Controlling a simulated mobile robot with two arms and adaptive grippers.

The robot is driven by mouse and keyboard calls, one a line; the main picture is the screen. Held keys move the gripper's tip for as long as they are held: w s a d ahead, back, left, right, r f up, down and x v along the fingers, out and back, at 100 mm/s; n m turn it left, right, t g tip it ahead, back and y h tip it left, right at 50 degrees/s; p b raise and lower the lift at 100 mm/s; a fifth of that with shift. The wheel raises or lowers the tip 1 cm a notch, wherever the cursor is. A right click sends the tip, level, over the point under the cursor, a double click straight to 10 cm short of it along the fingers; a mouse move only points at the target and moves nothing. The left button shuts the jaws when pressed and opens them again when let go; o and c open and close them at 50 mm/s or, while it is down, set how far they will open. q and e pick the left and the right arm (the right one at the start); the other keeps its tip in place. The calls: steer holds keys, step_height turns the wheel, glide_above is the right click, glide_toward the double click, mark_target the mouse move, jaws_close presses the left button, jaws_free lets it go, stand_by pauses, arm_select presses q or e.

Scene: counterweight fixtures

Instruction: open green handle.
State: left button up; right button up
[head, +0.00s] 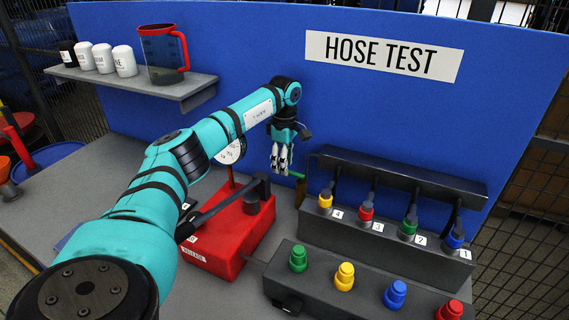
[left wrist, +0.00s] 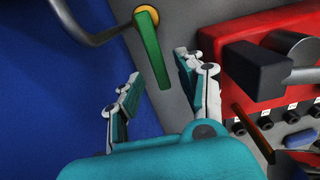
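The green handle (left wrist: 152,55) is a flat green lever on a brass-coloured fitting at the end of a grey pipe. In the left wrist view it reaches down from the top towards the space between my fingers. My left gripper (left wrist: 157,68) is open and empty, with one finger on each side of the handle's lower end; I see no clear contact. In the head view my left gripper (head: 282,160) points down, and a small green part of the handle (head: 298,175) shows just right of the fingertips; the rest is hidden. My right gripper is not in view.
A red box (head: 225,235) with a dark lever stands left of the gripper. A dark hose rack (head: 400,180) with coloured plugs stands to the right, and a block with coloured caps (head: 320,282) in front. A blue panel (head: 240,50) rises behind.

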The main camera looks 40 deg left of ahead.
arm_select(q)
steer(key=shift+f, duration=0.7)
jaws_close()
